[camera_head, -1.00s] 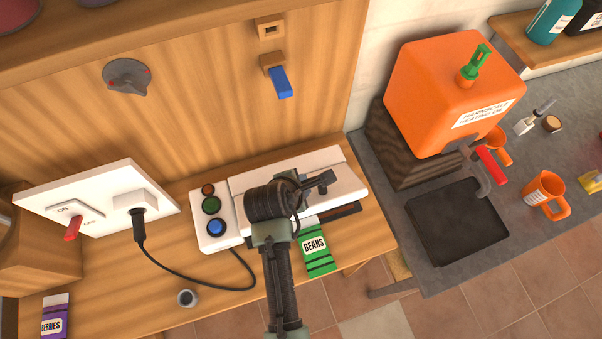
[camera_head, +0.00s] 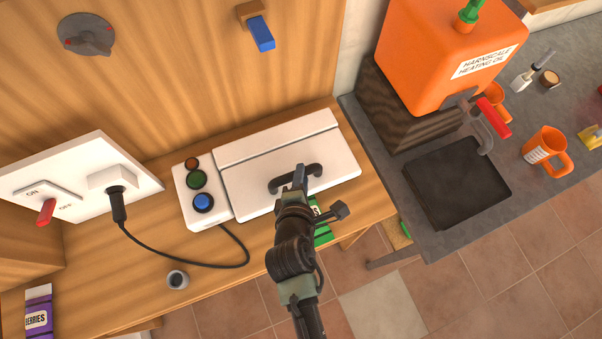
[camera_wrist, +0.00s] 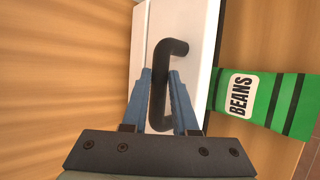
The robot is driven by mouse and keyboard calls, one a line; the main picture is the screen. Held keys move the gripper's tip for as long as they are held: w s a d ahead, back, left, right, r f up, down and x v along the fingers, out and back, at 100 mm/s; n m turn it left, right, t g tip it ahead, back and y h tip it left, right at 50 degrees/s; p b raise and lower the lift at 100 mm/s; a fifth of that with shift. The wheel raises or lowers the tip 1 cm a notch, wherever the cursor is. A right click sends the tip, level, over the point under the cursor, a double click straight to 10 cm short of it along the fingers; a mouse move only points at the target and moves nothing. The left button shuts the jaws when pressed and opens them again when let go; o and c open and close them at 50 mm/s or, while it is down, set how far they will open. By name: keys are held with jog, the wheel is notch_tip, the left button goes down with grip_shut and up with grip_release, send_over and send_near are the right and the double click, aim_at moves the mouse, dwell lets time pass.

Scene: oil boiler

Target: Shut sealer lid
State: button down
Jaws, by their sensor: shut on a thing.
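The white sealer (camera_head: 225,152) lies on the wooden bench, with its white lid (camera_head: 235,185) down flat over its front. The lid has a black bar handle (camera_head: 275,185). My gripper (camera_head: 300,172) is at this handle, reaching from the front. In the wrist view its blue fingers (camera_wrist: 160,76) stand on both sides of the black handle (camera_wrist: 172,47) and are shut on it. The green beans bag (camera_head: 322,236) sticks out from the lid's front edge, partly hidden by my arm. Its label shows in the wrist view. Whether the lid is fully closed I cannot tell.
A control box (camera_head: 203,225) with coloured buttons adjoins the sealer's left side. A black cord runs from it to a wall plug (camera_head: 112,178). An orange oil tank (camera_head: 440,50) stands at right.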

jog(key=shift+s+d+f, duration=0.15)
jog(key=shift+s+f, duration=0.15)
jog(key=shift+f, duration=0.2)
jog(key=c, duration=0.7)
grip_release()
jog(key=shift+w+r, duration=0.15)
jog(key=b+v, duration=0.1)
jog(key=v, duration=1.2)
